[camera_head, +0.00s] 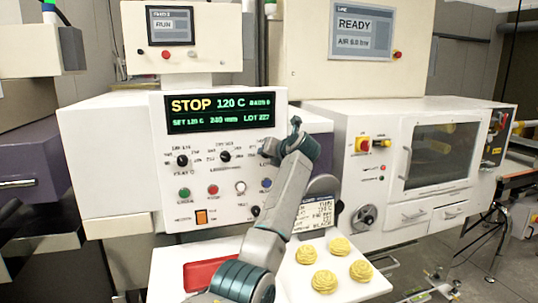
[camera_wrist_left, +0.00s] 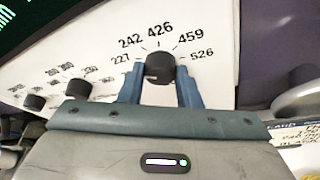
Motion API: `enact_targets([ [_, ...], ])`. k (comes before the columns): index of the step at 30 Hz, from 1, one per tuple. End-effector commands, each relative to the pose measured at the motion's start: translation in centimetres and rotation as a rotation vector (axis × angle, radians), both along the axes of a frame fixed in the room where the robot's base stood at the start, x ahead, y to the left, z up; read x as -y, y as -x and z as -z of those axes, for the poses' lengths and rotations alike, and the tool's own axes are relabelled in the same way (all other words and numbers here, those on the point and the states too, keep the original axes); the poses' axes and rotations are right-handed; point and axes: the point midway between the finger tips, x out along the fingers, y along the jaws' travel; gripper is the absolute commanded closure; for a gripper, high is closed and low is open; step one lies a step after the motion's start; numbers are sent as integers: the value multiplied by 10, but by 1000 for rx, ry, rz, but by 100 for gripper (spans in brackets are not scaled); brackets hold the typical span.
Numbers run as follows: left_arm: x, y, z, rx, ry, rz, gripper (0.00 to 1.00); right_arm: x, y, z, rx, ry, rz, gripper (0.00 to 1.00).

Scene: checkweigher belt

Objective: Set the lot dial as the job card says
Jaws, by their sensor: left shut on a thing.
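The lot dial (camera_wrist_left: 159,67) is a black round knob on the white panel. In the left wrist view its scale reads 227, 242, 426, 459 and 526 from left to right. My left gripper (camera_wrist_left: 160,88) is shut on this knob, with one blue finger on each side. In the head view my left gripper (camera_head: 272,148) covers the dial. The knob's pointer is not clear. The display (camera_head: 220,112) reads STOP, 120 C and LOT 227. The job card (camera_head: 316,214) stands behind my forearm, partly hidden, its print too small to read surely. My right gripper is not in view.
Two other black knobs (camera_head: 182,160) sit left of the dial, with coloured push buttons (camera_head: 213,189) below. A white table (camera_head: 165,263) in front holds several yellow pasta nests (camera_head: 324,281) and a red tray (camera_head: 209,272). A cabinet with a window (camera_head: 441,154) stands at the right.

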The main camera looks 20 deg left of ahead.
Motion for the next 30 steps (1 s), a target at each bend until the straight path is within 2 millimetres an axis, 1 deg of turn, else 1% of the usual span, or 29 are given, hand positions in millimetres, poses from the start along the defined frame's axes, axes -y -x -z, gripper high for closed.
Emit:
enact_targets([
  [1, 0, 0, 2, -4, 1, 0, 92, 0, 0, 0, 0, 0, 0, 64],
  [7, 0, 0, 2, -4, 1, -1, 92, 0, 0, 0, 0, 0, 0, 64],
  [8, 0, 0, 2, -5, 0, -1, 64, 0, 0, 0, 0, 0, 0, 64],
  [10, 0, 0, 2, -4, -1, 0, 50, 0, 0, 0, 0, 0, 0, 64],
  [11, 0, 0, 2, -4, 0, -1, 48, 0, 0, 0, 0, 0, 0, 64],
  [19, 1, 0, 1, -2, -1, 0, 48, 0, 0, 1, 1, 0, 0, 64],
  [22, 5, 4, 0, -1, -1, 1, 48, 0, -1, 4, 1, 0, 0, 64],
  [25, 16, 14, -4, 1, 1, 2, 48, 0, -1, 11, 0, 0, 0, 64],
  [30, 40, 38, -14, 2, 3, 2, 48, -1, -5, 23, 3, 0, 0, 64],
])
